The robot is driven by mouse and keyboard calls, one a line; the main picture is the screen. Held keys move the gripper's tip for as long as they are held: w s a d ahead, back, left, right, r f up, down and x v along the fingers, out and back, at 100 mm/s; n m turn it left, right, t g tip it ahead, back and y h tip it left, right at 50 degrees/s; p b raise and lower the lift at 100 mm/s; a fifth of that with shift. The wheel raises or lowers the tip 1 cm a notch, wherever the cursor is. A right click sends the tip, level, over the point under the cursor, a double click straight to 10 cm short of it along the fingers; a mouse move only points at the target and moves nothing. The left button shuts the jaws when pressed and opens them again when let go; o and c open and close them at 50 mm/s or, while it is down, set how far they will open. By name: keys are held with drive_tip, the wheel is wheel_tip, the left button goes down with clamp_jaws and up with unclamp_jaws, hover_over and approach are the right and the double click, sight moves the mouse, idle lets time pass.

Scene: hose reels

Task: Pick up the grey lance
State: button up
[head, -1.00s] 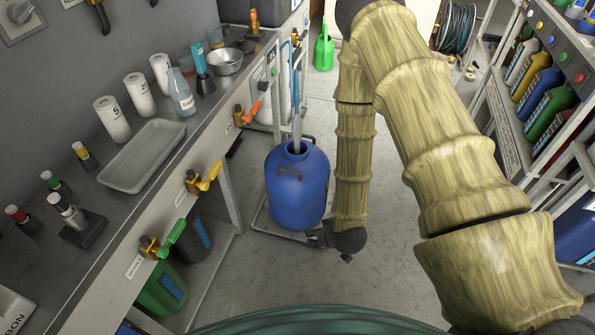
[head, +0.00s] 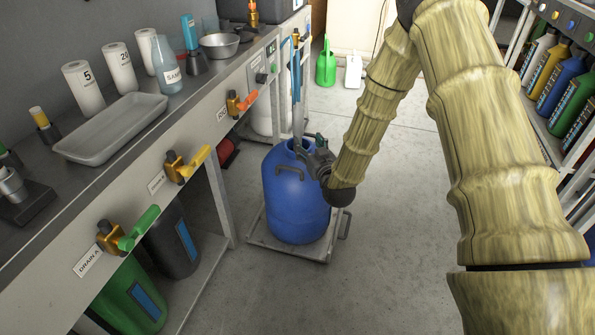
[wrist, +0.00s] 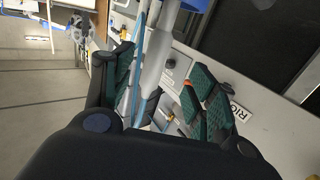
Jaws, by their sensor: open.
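The grey lance (head: 298,118) stands upright out of the mouth of the blue drum (head: 296,205), its lower end hidden inside. My gripper (head: 309,152) is at the drum's neck, close to the lance from the right. In the wrist view the lance (wrist: 157,58) runs between the two green-padded fingers of my gripper (wrist: 165,75), which stand apart on either side of it. I cannot tell whether either finger touches it. A blue hose (wrist: 139,28) runs beside the lance in that view.
The drum stands on a low wheeled frame (head: 290,248). The bench at left carries orange, yellow (head: 187,165) and green valve handles along its front, with a grey tray (head: 112,128) and bottles on top. A shelf of bottles (head: 560,80) is at right. Floor between is clear.

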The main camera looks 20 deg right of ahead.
sight(300, 128)
drive_tip(key=w, duration=0.2)
drive_tip(key=w+b, duration=0.1)
drive_tip(key=w, duration=0.3)
drive_tip(key=shift+w+r+b, duration=0.2)
drive_tip(key=shift+r+b, duration=0.1)
drive_tip(key=shift+b, duration=0.1)
drive_tip(key=w+b, duration=0.2)
drive_tip(key=w, duration=0.1)
drive_tip(key=shift+w+f, duration=0.1)
drive_tip(key=shift+w, duration=0.95)
clamp_jaws()
